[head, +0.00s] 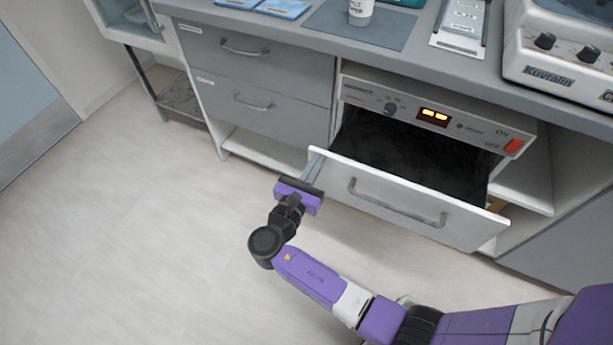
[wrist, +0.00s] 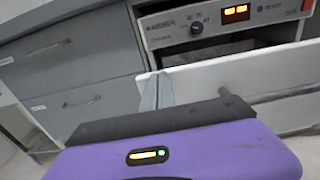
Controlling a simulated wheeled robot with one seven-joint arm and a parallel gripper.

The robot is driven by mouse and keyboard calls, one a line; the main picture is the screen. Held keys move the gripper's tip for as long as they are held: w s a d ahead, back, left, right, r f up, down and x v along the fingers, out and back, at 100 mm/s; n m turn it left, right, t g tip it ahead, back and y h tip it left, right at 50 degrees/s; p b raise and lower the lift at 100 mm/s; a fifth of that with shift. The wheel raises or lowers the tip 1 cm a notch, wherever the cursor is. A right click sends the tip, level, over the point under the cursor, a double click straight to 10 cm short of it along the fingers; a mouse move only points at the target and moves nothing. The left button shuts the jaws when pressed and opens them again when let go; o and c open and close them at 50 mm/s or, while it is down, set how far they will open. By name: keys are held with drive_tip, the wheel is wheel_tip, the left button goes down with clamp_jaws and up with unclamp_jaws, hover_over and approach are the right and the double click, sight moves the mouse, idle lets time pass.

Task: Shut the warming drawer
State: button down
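The warming drawer (head: 404,199) is pulled well out below its control panel (head: 433,117), which has a lit orange display. Its white front carries a grey bar handle (head: 396,207), and the dark inside shows behind it. My gripper (head: 314,166) is at the left end of the drawer front, close to its outer edge. I cannot tell if it touches.
Two shut grey drawers (head: 254,83) are left of the warming drawer, with an open shelf beneath. The counter (head: 300,33) above holds a mat, a white cup (head: 361,11) and a machine with knobs (head: 562,55). The floor (head: 130,220) to the left is clear.

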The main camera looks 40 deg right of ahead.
drive_tip(key=x, duration=1.6)
drive_tip(key=shift+d, duration=0.4)
drive_tip(key=shift+w+a, duration=0.1)
drive_tip(key=shift+a, duration=0.05)
